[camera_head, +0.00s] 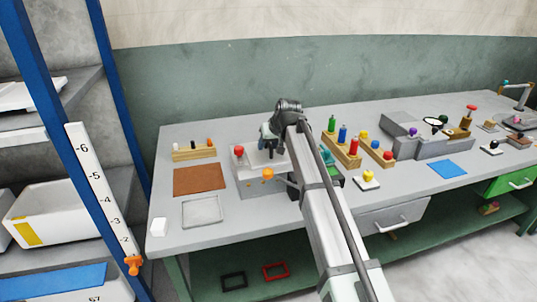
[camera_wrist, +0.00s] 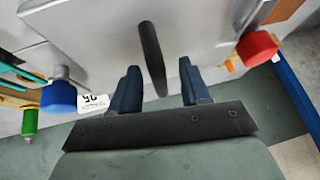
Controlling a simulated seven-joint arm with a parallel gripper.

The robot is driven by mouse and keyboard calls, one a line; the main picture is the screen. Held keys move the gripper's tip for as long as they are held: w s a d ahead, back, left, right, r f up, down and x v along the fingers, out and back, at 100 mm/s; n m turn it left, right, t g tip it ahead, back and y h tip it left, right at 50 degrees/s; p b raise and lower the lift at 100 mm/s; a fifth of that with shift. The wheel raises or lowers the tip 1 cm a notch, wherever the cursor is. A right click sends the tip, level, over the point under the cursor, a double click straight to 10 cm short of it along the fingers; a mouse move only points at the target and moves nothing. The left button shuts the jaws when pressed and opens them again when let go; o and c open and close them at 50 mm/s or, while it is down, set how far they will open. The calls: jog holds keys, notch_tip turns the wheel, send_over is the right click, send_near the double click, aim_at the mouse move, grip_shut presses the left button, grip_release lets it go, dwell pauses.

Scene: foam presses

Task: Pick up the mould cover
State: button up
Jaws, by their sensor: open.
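The mould cover looks to be the pale grey plate (camera_wrist: 100,35) with a dark upright handle (camera_wrist: 152,58) in the wrist view. In the head view a pale plate (camera_head: 251,160) lies on the foam press (camera_head: 262,188), partly hidden behind my gripper (camera_head: 268,148). My gripper (camera_wrist: 160,82) is open, its two blue fingers on either side of the handle's near end in the wrist view. A gap shows between the handle and each finger. I cannot tell how deep the fingers reach.
A red knob (camera_head: 239,150) and an orange knob (camera_head: 268,173) stand close by on the press. A brown mat (camera_head: 200,179) and a clear tray (camera_head: 201,211) lie left. Wooden racks with coloured pegs (camera_head: 342,150) stand right.

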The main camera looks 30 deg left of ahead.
grip_shut()
dwell(0.3)
jog(key=shift+r, duration=0.15)
dwell(0.3)
